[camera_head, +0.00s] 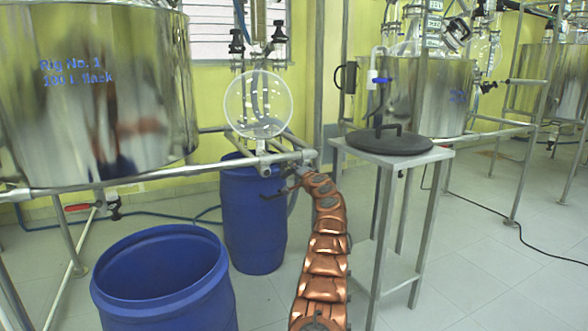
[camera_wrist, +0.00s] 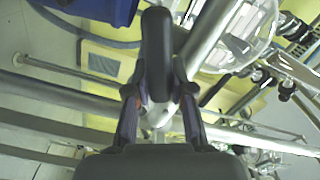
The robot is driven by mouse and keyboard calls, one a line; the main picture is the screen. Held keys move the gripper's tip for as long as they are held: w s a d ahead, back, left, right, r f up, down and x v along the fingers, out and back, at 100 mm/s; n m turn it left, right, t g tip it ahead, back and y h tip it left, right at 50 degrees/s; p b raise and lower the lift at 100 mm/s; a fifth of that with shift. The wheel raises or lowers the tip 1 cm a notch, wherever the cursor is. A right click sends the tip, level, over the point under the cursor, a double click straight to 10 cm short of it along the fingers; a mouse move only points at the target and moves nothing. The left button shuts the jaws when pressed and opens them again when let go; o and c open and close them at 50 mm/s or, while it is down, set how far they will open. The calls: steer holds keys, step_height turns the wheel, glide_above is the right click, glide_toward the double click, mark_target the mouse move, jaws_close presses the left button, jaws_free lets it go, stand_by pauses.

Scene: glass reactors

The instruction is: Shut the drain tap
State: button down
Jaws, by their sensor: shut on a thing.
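My gripper (camera_head: 282,186) is below the round glass flask (camera_head: 258,104), near the frame rail in the head view. In the wrist view, my gripper (camera_wrist: 158,95) has its two fingers closed on either side of a dark, rounded lever handle (camera_wrist: 156,45). I take this handle to be the drain tap's. The handle points towards the top of the wrist view, beside a metal pipe (camera_wrist: 212,38). The tap's body is mostly hidden behind the fingers, so I cannot tell whether the tap is open or shut.
A blue drum (camera_head: 254,222) stands behind my gripper; an open blue drum (camera_head: 163,285) is at front left. A large steel vessel (camera_head: 95,95) is at left, with a red-handled valve (camera_head: 79,207) below. A stand (camera_head: 418,160) bears a dark round lid (camera_head: 389,143) at right.

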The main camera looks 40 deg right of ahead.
steer(key=m, duration=0.2)
steer(key=f+m, duration=0.1)
steer(key=m, duration=0.1)
steer(key=shift+d+m+p, duration=0.1)
steer(key=shift+m+p, duration=0.2)
steer(key=shift+m, duration=0.1)
stand_by(0.4)
steer(key=c, duration=1)
jaws_free()
steer(key=shift+s, duration=0.25)
steer(key=v, duration=0.7)
